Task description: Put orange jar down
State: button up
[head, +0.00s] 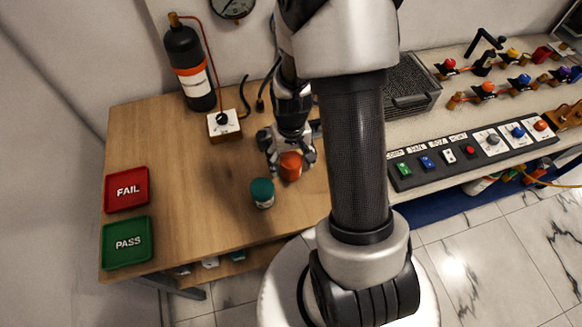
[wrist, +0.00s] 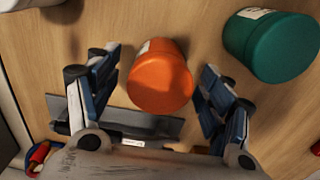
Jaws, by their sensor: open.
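The orange jar (head: 290,166) stands on the wooden table, close to the teal-lidded jar. In the wrist view the orange jar (wrist: 160,78) sits between the two fingers, with a gap visible on each side. My gripper (head: 290,160) is open around it, pointing down at the table. In the wrist view my gripper (wrist: 157,85) shows its fingers spread left and right of the jar. The jar's underside is hidden from both views.
A teal jar (head: 262,193) stands just left and in front of the orange jar. A red FAIL tray (head: 127,204) and green PASS tray (head: 112,260) lie at the table's left. A gas bottle (head: 188,62) and a small gauge box (head: 224,126) stand behind.

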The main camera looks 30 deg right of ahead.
aim_at(290, 159)
jog(key=shift+r, duration=0.1)
jog(key=shift+c, duration=0.3)
jog(key=c, duration=1.4)
jog(key=shift+r, duration=0.1)
notch_tip(290, 159, up, 19)
jog(key=p, duration=0.6)
jog(key=w+a+f+n, duration=0.1)
jog(key=w+a+f, duration=0.1)
jog(key=a, duration=0.1)
jog(key=w+a+f+n+b, duration=0.1)
jog(key=w+a+f, duration=0.1)
jog(key=a+f, duration=0.1)
jog(key=w+a+f+n+b, duration=0.1)
jog(key=w+a+f, duration=0.1)
jog(key=a, duration=0.2)
jog(key=shift+w+a+f, duration=0.15)
jog(key=shift+a+f, duration=0.25)
